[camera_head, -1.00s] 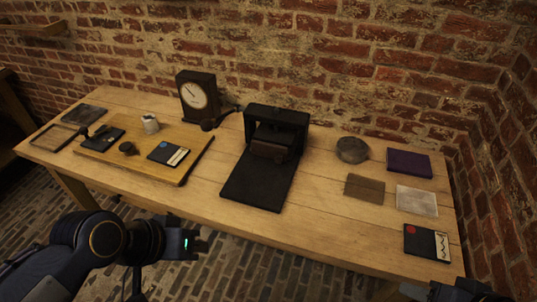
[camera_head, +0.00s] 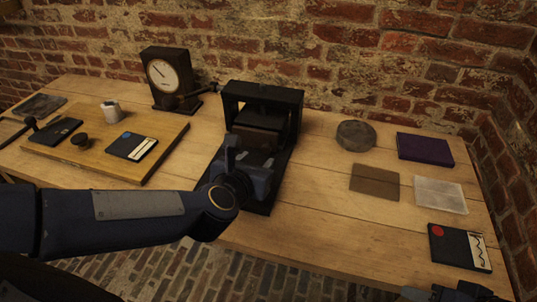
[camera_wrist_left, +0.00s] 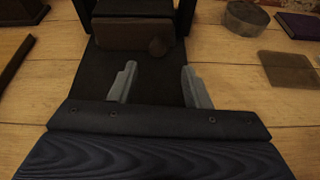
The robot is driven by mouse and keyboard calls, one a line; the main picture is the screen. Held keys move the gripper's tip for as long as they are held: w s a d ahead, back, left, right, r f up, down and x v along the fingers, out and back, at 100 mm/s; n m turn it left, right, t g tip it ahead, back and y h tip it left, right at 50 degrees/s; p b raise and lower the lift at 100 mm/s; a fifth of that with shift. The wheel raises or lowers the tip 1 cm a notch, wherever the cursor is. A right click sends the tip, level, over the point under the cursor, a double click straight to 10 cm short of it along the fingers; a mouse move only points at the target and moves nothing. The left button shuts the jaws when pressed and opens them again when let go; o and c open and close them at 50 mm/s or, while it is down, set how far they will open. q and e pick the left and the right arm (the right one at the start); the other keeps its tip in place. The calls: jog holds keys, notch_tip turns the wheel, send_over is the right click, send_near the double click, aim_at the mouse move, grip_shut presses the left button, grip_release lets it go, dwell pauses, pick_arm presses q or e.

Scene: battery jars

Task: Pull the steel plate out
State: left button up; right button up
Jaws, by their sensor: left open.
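A black press-like stand (camera_head: 292,110) with an upright frame and a flat base stands at the middle of the table. My left gripper (camera_head: 250,160) is over the front of the base, facing the block. I cannot tell which part is the steel plate; the arm hides much of the base. My right gripper (camera_head: 460,292) shows only in part at the bottom right edge.
A wooden board (camera_head: 172,146) with small items lies left, near a dial clock (camera_head: 169,74). Right are a round grey disc (camera_head: 356,135), a brown sheet (camera_head: 375,181), a pale sheet (camera_head: 440,194), a purple book (camera_head: 425,149) and a dark card (camera_head: 460,247). Brick wall behind.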

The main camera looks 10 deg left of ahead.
aim_at(265, 149)
pick_arm(q)
jog(key=shift+w+a+f+n, duration=0.1)
jog(key=shift+w+f+n, duration=0.35)
jog(key=shift+w, duration=0.15)
jog(key=b+x, duration=0.1)
jog(key=x, duration=0.5)
jog(key=shift+w+b, duration=0.35)
grip_shut()
